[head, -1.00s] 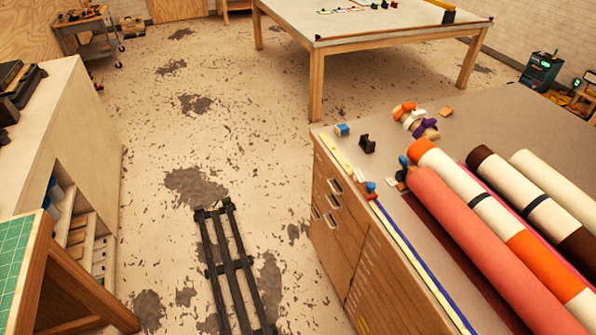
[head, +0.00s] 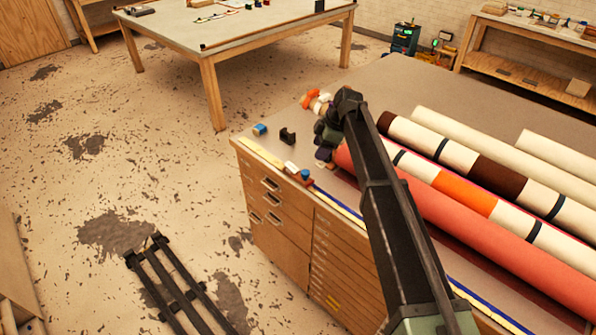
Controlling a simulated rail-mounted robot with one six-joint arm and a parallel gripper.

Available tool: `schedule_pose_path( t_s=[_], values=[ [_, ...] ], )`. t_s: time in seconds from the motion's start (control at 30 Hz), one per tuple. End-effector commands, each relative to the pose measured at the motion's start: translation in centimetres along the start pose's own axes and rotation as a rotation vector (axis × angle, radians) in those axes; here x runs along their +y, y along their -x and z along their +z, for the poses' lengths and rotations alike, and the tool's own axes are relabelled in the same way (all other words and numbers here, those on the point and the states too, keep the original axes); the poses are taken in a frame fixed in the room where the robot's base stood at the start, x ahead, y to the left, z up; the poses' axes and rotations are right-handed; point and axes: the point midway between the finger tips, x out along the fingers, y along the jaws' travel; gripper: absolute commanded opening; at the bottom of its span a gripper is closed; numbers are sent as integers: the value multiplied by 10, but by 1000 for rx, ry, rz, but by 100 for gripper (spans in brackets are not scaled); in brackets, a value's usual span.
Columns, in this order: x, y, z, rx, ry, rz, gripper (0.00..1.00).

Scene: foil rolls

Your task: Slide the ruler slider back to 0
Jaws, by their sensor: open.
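A pale yellow ruler strip (head: 262,152) lies along the near edge of the wooden drawer cabinet's top (head: 380,85). A small red-and-blue block (head: 304,176), which looks like the slider, sits on this strip, left of my arm. My arm rises from the lower right, in front of the coloured rolls. The dark end of my arm, with my gripper (head: 328,132), is by the left ends of the rolls, up and to the right of the slider and apart from it in the picture. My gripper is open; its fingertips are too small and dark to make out. The ruler's marks are unreadable.
Several long rolls, including a red one (head: 470,235), fill the right of the top. A dark holder (head: 288,137) and a small blue block (head: 260,129) stand near the ruler. Another table (head: 240,30) stands at the back.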

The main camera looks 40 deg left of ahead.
Motion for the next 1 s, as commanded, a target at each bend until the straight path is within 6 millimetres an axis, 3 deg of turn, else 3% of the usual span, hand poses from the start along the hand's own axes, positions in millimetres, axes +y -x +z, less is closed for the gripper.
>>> schedule_pose_path(
  t_s=[0.17,0.5,0.6,0.83,0.87,1.0],
  values=[
    [0,-24,3,-1,-1,0,58],
    [0,-102,4,-1,-2,0,58],
    [0,-110,3,-1,-4,1,58],
    [0,-107,0,-1,-4,1,58],
    [0,-107,0,-1,-4,1,56],
    [0,-107,0,-1,-4,0,35]
  ],
)
